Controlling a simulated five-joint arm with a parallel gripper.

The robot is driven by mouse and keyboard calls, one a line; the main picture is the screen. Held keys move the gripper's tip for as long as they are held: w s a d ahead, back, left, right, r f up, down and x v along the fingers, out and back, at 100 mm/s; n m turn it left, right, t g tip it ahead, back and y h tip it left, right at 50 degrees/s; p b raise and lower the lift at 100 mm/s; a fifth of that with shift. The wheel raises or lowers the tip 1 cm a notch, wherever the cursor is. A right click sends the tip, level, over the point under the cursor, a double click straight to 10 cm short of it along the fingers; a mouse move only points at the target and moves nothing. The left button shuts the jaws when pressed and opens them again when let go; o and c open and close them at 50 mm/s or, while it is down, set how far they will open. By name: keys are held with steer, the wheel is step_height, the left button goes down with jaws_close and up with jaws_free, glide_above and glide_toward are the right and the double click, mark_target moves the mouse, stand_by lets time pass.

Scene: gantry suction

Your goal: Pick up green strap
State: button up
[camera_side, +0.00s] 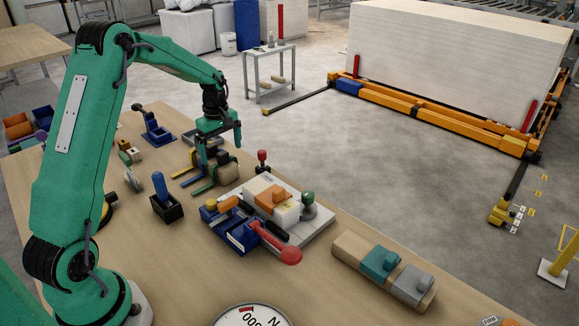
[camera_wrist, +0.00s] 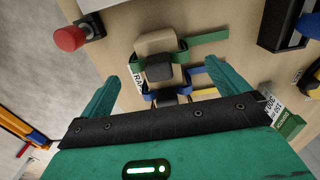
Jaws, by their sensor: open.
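The green strap (camera_side: 206,186) is wrapped around a small tan block and lies on the table, with its tail out to the left in the side view. In the wrist view the green strap (camera_wrist: 208,38) wraps the block, with its tail to the right and a dark pad in front. My gripper (camera_side: 219,145) is above and slightly behind the strapped blocks, pointing down. In the wrist view my gripper (camera_wrist: 165,72) is open, with the block and the strap's wrapped part ahead between its fingers. Nothing is held.
A blue strap (camera_side: 189,181) and a yellow strap (camera_side: 182,172) lie close beside the green one. A red-topped knob (camera_side: 262,157) stands to the right. A blue clamp fixture (camera_side: 232,232) with a red handle is nearer the camera. A black holder (camera_side: 167,208) stands left.

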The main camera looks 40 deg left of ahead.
mark_target(213, 171)
steer(key=shift+d+f, duration=0.1)
steer(key=shift+f, duration=1.9)
steer(key=shift+c, duration=0.2)
steer(key=c, duration=1)
